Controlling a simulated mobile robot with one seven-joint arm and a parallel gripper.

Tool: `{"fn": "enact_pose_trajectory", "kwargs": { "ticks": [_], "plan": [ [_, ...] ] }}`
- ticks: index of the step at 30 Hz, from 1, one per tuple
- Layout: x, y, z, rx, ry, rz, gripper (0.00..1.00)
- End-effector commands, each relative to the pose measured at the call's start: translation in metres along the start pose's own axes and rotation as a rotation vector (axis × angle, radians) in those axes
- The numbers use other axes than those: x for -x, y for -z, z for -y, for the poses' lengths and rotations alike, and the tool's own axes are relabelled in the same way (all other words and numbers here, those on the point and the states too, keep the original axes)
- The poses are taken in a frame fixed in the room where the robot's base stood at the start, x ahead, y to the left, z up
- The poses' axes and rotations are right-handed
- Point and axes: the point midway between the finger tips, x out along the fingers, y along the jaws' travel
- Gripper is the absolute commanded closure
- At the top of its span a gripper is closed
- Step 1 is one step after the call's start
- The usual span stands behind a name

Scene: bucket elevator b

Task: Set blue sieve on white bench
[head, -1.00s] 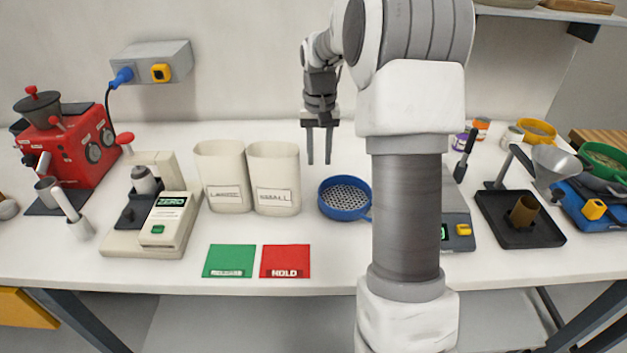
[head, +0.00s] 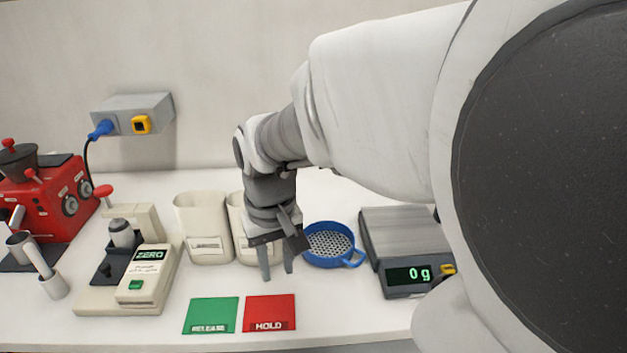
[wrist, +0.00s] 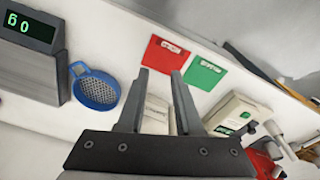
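The blue sieve (head: 331,244) is a round perforated pan with a small handle. It rests on the white bench (head: 345,318), between the cream bins and the scale. It also shows in the wrist view (wrist: 97,90), left of my fingers. My gripper (head: 277,277) points down in front of the right cream bin, left of the sieve and apart from it. In the wrist view its two fingers (wrist: 162,92) are spread with nothing between them.
A scale (head: 405,246) reading 0 g stands right of the sieve. Two cream bins (head: 203,228) stand behind and left of my gripper. Green (head: 211,315) and red (head: 270,313) cards lie in front. A ZERO device (head: 145,275) and red machine (head: 50,205) stand left.

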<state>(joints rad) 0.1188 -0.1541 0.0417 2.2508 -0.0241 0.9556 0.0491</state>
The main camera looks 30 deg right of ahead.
Motion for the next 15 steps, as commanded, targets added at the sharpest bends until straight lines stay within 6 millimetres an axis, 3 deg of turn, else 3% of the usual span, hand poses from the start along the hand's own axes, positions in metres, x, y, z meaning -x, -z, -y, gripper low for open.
{"fn": "enact_pose_trajectory", "kwargs": {
  "ticks": [1,9,15],
  "plan": [
    [0.086,-0.015,0.004,0.018,0.004,-0.295,0.66],
    [0.079,-0.065,0.015,0.085,0.038,-0.382,0.66],
    [0.075,-0.078,0.017,0.102,0.051,-0.405,0.66]
  ]
}}
